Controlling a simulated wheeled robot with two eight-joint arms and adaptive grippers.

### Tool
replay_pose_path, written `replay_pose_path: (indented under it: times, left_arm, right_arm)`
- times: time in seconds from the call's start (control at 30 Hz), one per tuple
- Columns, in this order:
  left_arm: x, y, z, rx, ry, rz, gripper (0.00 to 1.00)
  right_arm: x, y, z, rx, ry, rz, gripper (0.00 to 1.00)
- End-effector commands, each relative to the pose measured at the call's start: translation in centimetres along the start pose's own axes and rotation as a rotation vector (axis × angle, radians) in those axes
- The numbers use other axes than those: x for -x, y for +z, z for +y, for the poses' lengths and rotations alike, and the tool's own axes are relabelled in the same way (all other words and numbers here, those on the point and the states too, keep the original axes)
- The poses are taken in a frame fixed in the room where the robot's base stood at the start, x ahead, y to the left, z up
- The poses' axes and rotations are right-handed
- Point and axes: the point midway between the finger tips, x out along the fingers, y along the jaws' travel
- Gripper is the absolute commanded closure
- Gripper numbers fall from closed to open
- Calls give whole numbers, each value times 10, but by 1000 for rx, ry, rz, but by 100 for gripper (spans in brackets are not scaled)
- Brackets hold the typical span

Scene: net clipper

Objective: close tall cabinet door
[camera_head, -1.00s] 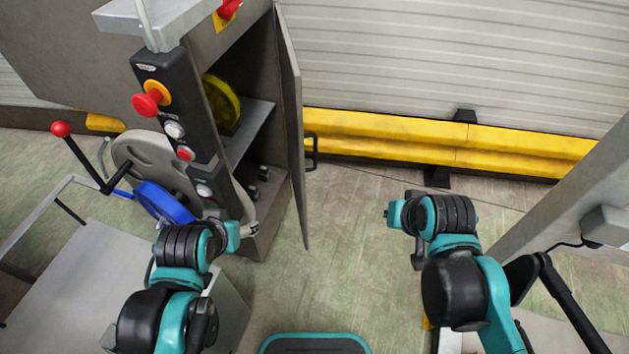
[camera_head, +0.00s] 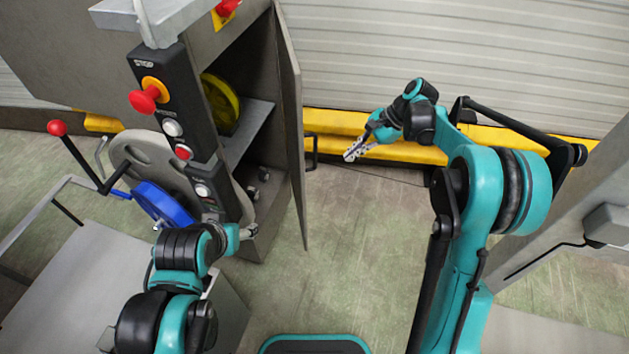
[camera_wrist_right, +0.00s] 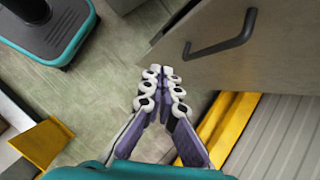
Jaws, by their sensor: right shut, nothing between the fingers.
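The tall grey cabinet (camera_head: 262,60) is at the upper left of the head view. Its door (camera_head: 293,130) stands open, seen nearly edge-on, with a dark bar handle (camera_head: 311,153) on its right face. My right gripper (camera_head: 349,157) is shut and empty, to the right of the handle and apart from it. In the right wrist view, the closed fingertips (camera_wrist_right: 162,77) are beside the door (camera_wrist_right: 260,55), with the handle (camera_wrist_right: 222,38) at upper right.
A control post (camera_head: 165,110) with buttons stands before the cabinet. A yellow barrier (camera_head: 335,121) runs along the shutter wall behind. The floor (camera_head: 345,255) between my arms is clear.

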Motion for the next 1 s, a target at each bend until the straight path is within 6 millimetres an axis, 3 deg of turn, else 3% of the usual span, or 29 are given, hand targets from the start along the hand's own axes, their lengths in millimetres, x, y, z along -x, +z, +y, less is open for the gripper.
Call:
replay_pose_path:
  times: [0.1, 0.37, 0.57, 1.0]
  left_arm:
    - [-2, 1, 0, 0, 0, 0, 38]
    - [-2, 2, 0, 0, 0, 0, 38]
    - [-8, 6, 0, 0, 0, 0, 38]
    - [-34, 24, 0, 0, 0, 0, 38]
  right_arm:
    - [-28, -27, -13, -120, 32, -91, 100]
    - [-59, -52, -18, -249, 81, -190, 100]
    - [-77, -50, -16, -257, 86, -196, 100]
    - [-165, -31, -11, -254, 85, -195, 100]
